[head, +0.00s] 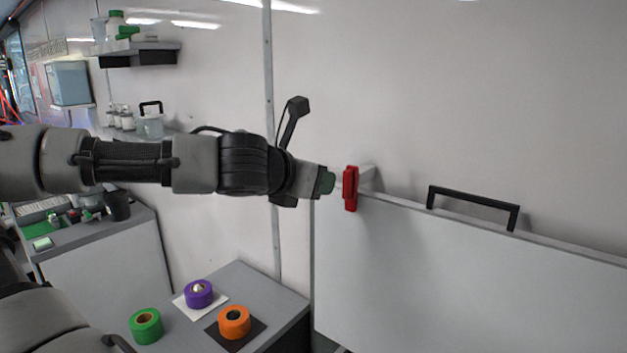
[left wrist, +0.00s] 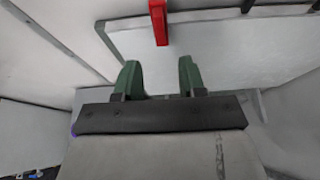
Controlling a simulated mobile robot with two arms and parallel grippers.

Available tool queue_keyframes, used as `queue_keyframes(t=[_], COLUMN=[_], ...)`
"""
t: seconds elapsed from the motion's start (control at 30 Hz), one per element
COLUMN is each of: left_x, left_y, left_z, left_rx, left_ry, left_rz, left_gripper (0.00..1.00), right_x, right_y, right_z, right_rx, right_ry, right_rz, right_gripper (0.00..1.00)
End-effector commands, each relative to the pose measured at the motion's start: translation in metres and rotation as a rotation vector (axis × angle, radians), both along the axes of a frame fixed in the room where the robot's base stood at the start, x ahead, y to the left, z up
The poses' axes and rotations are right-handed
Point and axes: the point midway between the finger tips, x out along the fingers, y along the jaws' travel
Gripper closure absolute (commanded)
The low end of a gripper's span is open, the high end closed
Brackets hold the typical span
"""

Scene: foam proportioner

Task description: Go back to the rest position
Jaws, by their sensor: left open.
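My left arm reaches in from the left in the head view. Its left gripper (head: 326,181) points right, with its green fingertips just left of a red lever-like part (head: 350,188) at the corner of a white panel (head: 470,270). In the left wrist view the two green fingers (left wrist: 161,78) are apart with nothing between them. The red part (left wrist: 158,22) is beyond the fingertips there, apart from them. My right gripper is not in view.
A black handle (head: 473,203) stands on the panel's top edge. Below my arm, a grey table (head: 275,292) holds a green roll (head: 146,326), a purple roll (head: 198,293) and an orange roll (head: 234,322). Shelves (head: 137,48) with containers are at the back left.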

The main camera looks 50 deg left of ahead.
Motion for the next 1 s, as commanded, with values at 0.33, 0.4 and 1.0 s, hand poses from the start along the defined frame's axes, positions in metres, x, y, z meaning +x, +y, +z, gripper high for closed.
queue_keyframes(t=[0.33,0.4,1.0], left_x=[-0.001,-0.001,0.040], left_y=[0.000,0.000,-0.069], left_z=[0.000,0.000,-0.142], left_rx=[0.000,0.000,-0.438], left_ry=[0.001,0.001,0.146], left_rz=[0.000,0.000,0.027], left_gripper=[0.60,0.60,0.60], right_x=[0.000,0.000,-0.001], right_y=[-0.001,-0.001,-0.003], right_z=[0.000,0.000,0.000], right_rx=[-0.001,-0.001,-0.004], right_ry=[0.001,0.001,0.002], right_rz=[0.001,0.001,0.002], right_gripper=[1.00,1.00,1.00])
